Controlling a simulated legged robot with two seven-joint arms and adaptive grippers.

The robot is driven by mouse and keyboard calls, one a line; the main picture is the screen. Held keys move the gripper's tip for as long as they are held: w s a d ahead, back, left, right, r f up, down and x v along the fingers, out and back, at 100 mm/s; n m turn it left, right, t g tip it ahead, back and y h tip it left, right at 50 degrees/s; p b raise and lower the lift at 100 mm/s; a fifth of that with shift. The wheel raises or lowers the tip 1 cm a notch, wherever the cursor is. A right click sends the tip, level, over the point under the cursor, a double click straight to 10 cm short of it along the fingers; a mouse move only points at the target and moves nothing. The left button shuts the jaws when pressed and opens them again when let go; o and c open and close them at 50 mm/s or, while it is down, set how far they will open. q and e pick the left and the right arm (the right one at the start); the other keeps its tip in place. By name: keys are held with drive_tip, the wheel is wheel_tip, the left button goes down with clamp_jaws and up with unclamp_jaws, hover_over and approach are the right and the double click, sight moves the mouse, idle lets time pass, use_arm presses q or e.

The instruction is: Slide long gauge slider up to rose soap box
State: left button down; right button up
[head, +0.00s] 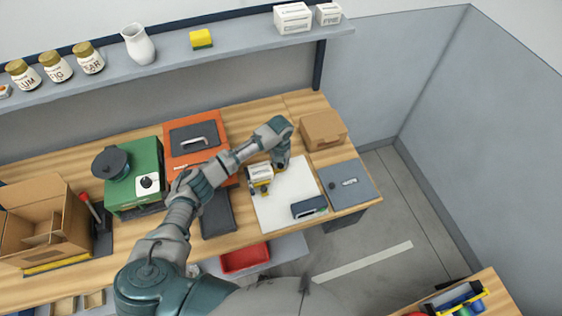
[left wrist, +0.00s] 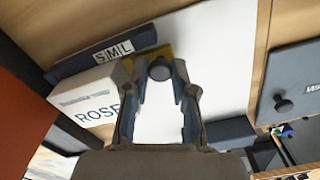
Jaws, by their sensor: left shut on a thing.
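The white rose soap box (head: 260,173) stands on a white board (head: 290,190); its ROSE lettering shows in the left wrist view (left wrist: 92,98). A dark bar marked S M L (left wrist: 103,53) lies along its far side. The yellow slider (left wrist: 163,52) with a dark round knob is right of the box. My left gripper (left wrist: 160,75) is shut on the slider's knob, with its fingers partly covering the slider. One finger hides the space between slider and box, so I cannot tell whether they touch. My right gripper is not in view.
A dark block (head: 310,207) lies at the board's front right. A grey panel (head: 347,184) with a knob is to the right, and a cardboard box (head: 323,130) behind. An orange panel (head: 190,125) and green case (head: 133,170) stand left. The board's middle is clear.

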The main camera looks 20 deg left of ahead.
sight(280, 164)
use_arm(q)
drive_tip(key=shift+w, duration=0.1)
drive_tip(key=c, duration=1.2)
unclamp_jaws()
drive_tip(key=shift+a+r, duration=0.1)
drive_tip(key=shift+r, duration=0.05)
wheel_tip(280, 164, up, 12)
drive_tip(key=shift+f, duration=0.25)
